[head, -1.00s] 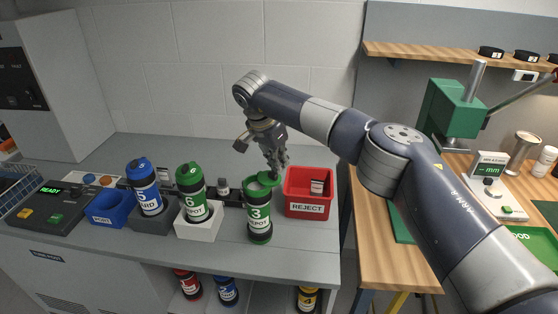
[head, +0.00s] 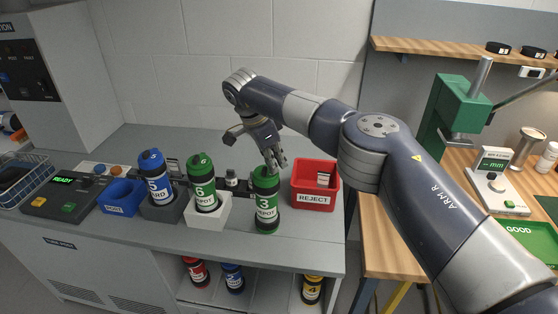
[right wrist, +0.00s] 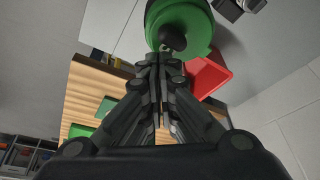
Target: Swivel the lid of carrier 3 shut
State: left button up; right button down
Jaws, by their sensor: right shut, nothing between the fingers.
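Carrier 3 (head: 266,203), a green and black canister with a white label reading 3, stands upright on the grey counter. Its green lid (head: 264,173) now lies over the top in the head view, with no open mouth showing. In the right wrist view the green lid (right wrist: 183,16) shows a dark round part at its near edge; whether it is fully lined up is hard to tell. My right gripper (head: 277,166) is shut and empty, with its fingertips right at the lid's right side. In the right wrist view the fingertips (right wrist: 164,60) reach the green edge. My left gripper is out of view.
A red REJECT bin (head: 316,185) stands just right of carrier 3. Carrier 6 (head: 204,185) in a white block and carrier 5 (head: 155,178) in a grey block stand to the left, beside a blue bin (head: 121,197). The counter front is clear.

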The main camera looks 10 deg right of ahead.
jog(key=shift+a, duration=0.35)
dwell(0.6)
jog(key=shift+w+a+p, duration=0.35)
jog(key=shift+w+a, duration=0.1)
jog(key=shift+a, duration=0.2)
jog(key=shift+d, duration=0.1)
